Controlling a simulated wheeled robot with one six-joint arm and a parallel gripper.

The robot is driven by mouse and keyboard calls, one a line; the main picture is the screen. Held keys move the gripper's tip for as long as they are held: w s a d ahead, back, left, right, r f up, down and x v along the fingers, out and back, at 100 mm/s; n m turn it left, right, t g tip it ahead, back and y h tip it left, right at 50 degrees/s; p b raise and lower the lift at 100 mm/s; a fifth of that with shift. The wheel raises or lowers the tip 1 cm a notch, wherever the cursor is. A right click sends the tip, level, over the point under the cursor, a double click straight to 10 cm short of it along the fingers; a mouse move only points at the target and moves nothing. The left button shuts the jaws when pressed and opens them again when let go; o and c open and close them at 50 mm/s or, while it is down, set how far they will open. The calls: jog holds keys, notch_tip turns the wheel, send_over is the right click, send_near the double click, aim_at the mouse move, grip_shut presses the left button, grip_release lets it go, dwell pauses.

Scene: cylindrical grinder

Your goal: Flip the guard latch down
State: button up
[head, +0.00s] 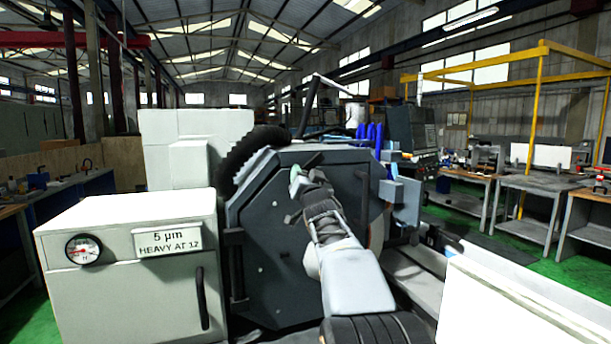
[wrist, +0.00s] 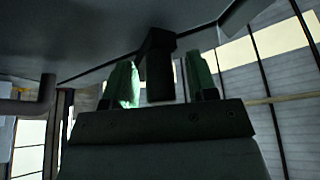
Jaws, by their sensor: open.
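The guard (head: 275,275) is a large dark grey panel with cut corners in the middle of the head view. My gripper (head: 302,180) is at its upper part, with my arm reaching up from below. In the wrist view the two green fingertips of my gripper (wrist: 161,82) stand apart. A dark blocky piece, apparently the guard latch (wrist: 159,68), sits between them, with gaps visible on both sides. In the head view a short dark bar, apparently the same latch (head: 314,160), shows just above my gripper. My gripper partly hides it there.
A white cabinet (head: 125,285) with a gauge and a "5 µm" label stands at the left. A bar handle (wrist: 30,105) shows at left in the wrist view. Workbenches stand far right.

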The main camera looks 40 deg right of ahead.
jog(key=shift+a, duration=0.1)
grip_shut()
dwell(0.3)
